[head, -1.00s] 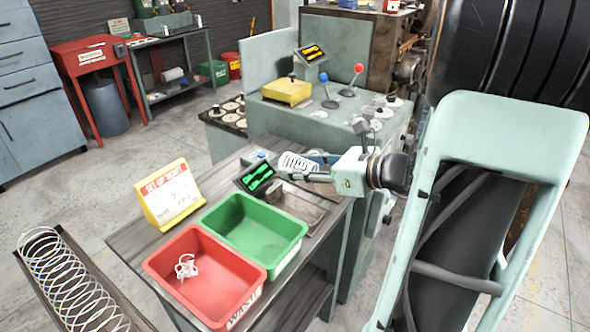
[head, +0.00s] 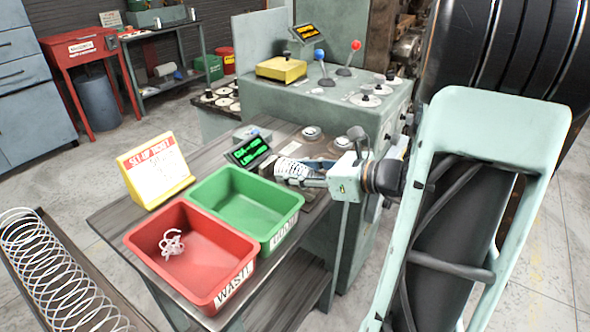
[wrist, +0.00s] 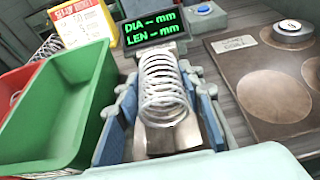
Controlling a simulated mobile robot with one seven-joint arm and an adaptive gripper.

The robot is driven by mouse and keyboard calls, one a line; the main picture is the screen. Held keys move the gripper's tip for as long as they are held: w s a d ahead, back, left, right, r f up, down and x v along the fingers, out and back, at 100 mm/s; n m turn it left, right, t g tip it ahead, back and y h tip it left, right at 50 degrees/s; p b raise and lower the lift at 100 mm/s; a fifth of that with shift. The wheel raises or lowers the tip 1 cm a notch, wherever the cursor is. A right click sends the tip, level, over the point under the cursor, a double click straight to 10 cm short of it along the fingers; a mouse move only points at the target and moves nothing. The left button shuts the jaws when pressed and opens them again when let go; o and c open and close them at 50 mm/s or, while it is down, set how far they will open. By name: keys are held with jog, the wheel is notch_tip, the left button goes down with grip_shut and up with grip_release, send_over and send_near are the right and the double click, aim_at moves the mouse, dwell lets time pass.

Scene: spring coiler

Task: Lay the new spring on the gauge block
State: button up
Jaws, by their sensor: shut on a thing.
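The new spring (wrist: 163,88) is a short silvery coil, held lengthwise between the blue-grey fingers of my gripper (wrist: 164,100). In the head view my gripper (head: 298,174) is at the far right part of the bench, with the spring (head: 291,167) showing pale at its fingers. The gauge's dark display (wrist: 151,32) stands just beyond the spring and reads "DIA -- mm, LEN -- mm" in green; it also shows in the head view (head: 247,151). A bare metal surface, apparently the gauge block (wrist: 160,143), lies beneath the spring, mostly hidden. I cannot tell whether the spring touches it.
A green bin (head: 245,205) and a red waste bin (head: 190,255) with a tangled coil stand left of my gripper. A yellow set-up sign (head: 155,170) stands behind them. A dark plate with round discs (wrist: 270,90) lies close on the right.

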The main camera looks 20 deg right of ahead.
jog(key=o, duration=1.2)
jog(key=shift+o, duration=0.2)
jog(key=v, duration=1.2)
jog(key=shift+s, duration=0.1)
